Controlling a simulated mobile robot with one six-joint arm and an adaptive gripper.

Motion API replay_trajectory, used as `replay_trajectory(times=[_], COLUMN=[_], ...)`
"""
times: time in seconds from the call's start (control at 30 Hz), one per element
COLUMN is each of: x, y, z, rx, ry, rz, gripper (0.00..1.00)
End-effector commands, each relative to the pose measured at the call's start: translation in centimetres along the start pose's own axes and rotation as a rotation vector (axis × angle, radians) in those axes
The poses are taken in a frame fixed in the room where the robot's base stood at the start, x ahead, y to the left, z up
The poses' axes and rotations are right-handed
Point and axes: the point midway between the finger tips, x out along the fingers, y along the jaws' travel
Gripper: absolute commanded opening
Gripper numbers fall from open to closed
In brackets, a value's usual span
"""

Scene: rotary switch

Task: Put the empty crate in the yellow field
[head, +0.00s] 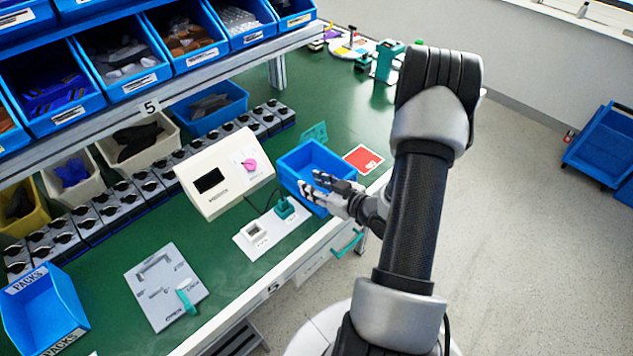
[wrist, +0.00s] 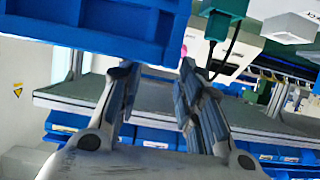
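A blue open-top crate (head: 308,156) stands on the green bench near its front edge, right of the cream box with the pink knob. No contents show in the visible part of it. It fills the upper left of the wrist view (wrist: 90,28). My gripper (head: 314,184) is at the crate's near side, covering part of it. Its two fingers are apart in the wrist view (wrist: 158,68), with a clear gap between them and the crate beyond their tips. Whether a finger touches the crate I cannot tell. I make out no yellow field.
A red card (head: 363,159) lies right of the crate. The cream box (head: 225,179) and a white base with a teal plug (head: 284,208) stand to its left. A blue PACKS bin (head: 45,310) is far left. Bench right of the red card is narrow.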

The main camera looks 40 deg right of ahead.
Motion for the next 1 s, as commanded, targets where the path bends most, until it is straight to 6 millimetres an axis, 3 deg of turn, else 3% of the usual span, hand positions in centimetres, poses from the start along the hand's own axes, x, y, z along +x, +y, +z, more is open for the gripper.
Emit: replay_trajectory(times=[0.23, 0.57, 0.87, 1.0], x=[1.9, 6.5, 6.9, 6.8], y=[0.0, -0.1, 0.0, 0.0], z=[0.0, 0.1, 0.0, 0.0], rx=[-0.001, 0.0, 0.001, 0.001], ry=[-0.001, -0.001, -0.001, -0.001], rz=[-0.001, -0.001, 0.001, 0.001], gripper=[0.33, 0.33, 0.33, 0.23])
